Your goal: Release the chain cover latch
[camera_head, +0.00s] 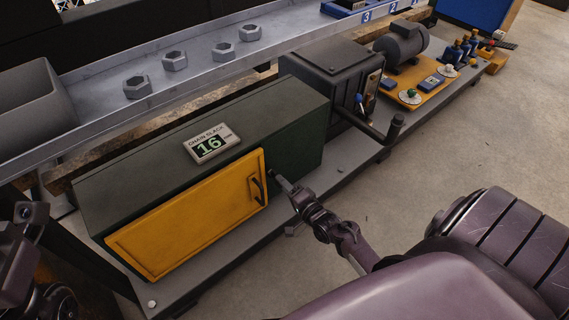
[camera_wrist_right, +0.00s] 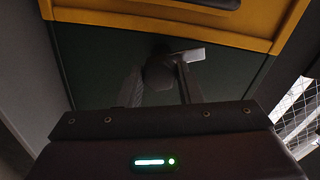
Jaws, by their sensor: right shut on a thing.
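The chain cover is a yellow door (camera_head: 190,215) on the front of a dark green housing (camera_head: 215,160). It lies closed against the housing, with a black handle (camera_head: 258,190) near its right edge. My right gripper (camera_head: 282,184) is at the housing front, just right of the door. In the right wrist view the fingers (camera_wrist_right: 160,82) are shut on a dark round latch knob (camera_wrist_right: 158,72), with a pale tab (camera_wrist_right: 188,55) beside it, below the door edge. Fingers hide part of the latch. Dark parts of my left arm show at the left edge; its jaws are unclear.
A display (camera_head: 210,144) on the housing reads 16. A black machine box (camera_head: 330,75) with a lever (camera_head: 385,130) stands to the right. A metal rail (camera_head: 200,55) with several hex nuts runs behind. The floor (camera_head: 450,140) at right is clear.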

